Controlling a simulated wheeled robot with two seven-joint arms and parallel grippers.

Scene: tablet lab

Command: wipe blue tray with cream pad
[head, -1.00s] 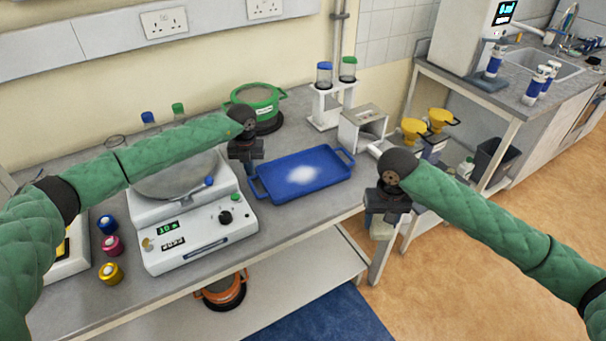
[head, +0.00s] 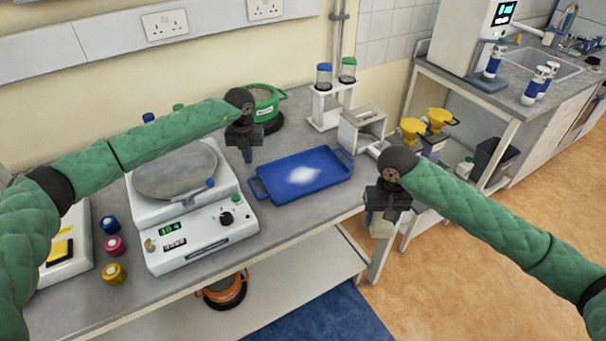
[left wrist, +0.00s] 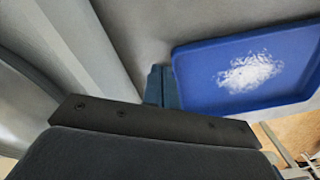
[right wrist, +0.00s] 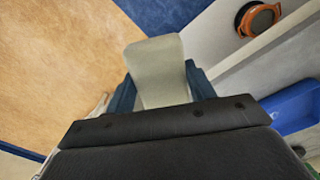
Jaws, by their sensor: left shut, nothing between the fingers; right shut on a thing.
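The blue tray (head: 276,191) lies on the bench, with a patch of white powder (head: 304,175) in its middle. It also shows in the left wrist view (left wrist: 205,100) and, in part, at the right of the right wrist view (right wrist: 296,108). My left gripper (head: 247,158) is shut and empty, above the bench by the tray's far left corner. My right gripper (head: 380,220) is shut on the cream pad (right wrist: 158,68), in the air beyond the bench's front edge, right of the tray. In the head view the pad (head: 382,229) hangs below the fingers.
A balance (head: 197,238) stands left of the tray, with several coloured-capped jars beside it. A green pot (head: 264,100) stands behind the tray. A white stand (head: 324,112) and a grey box (head: 360,132) stand behind its right end. An orange pot (head: 225,292) sits on the lower shelf.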

